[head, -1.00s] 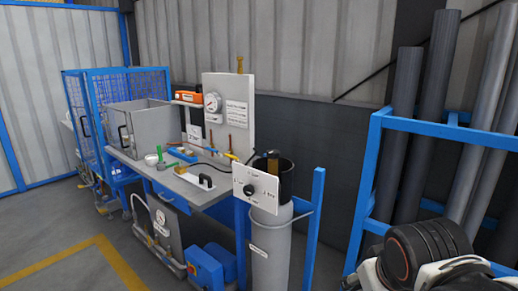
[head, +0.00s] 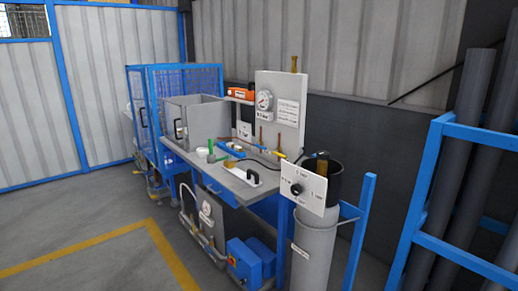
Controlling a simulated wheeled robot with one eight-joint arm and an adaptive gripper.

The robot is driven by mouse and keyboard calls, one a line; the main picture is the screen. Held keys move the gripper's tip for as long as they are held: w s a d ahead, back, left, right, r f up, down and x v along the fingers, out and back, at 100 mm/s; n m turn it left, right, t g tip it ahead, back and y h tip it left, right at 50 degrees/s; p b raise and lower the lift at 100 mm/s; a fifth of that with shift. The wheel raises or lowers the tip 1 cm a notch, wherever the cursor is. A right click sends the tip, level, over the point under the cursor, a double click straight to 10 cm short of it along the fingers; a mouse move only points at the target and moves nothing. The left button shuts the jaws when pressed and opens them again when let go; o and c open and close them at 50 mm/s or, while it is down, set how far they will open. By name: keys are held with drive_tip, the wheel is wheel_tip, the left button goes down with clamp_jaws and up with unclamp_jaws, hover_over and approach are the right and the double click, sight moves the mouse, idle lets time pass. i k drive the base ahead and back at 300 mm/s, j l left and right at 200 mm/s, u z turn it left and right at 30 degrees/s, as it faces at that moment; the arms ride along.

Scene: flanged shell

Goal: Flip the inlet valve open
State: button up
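The workbench (head: 213,172) stands in the middle of the head view. A pale upright panel (head: 285,86) at its back right carries a round gauge (head: 264,100). A small yellow lever-like part (head: 280,154) sits low in front of this panel, by brass-coloured pipes. My gripper is not in view.
A grey cylinder (head: 313,245) with a white knob plate (head: 303,187) stands at the bench's right front. A blue rack (head: 462,133) holds grey pipes at the right. A blue motor box (head: 250,260) is under the bench. The floor (head: 75,235) at left is clear.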

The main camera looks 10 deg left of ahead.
sight(257, 144)
drive_tip(key=i+j, duration=0.2)
drive_tip(key=j, duration=0.15)
drive_tip(key=i+j+z, duration=0.15)
drive_tip(key=j, duration=0.2)
drive_tip(key=i+j, duration=0.2)
drive_tip(key=j, duration=0.2)
drive_tip(key=i+j+z, duration=0.15)
drive_tip(key=j, duration=0.2)
drive_tip(key=i+j, duration=0.15)
drive_tip(key=j, duration=0.25)
drive_tip(key=i+j+z, duration=0.15)
drive_tip(key=j, duration=0.25)
drive_tip(key=i+j, duration=0.1)
drive_tip(key=j, duration=0.3)
drive_tip(key=i+j+z, duration=0.15)
drive_tip(key=j, duration=0.25)
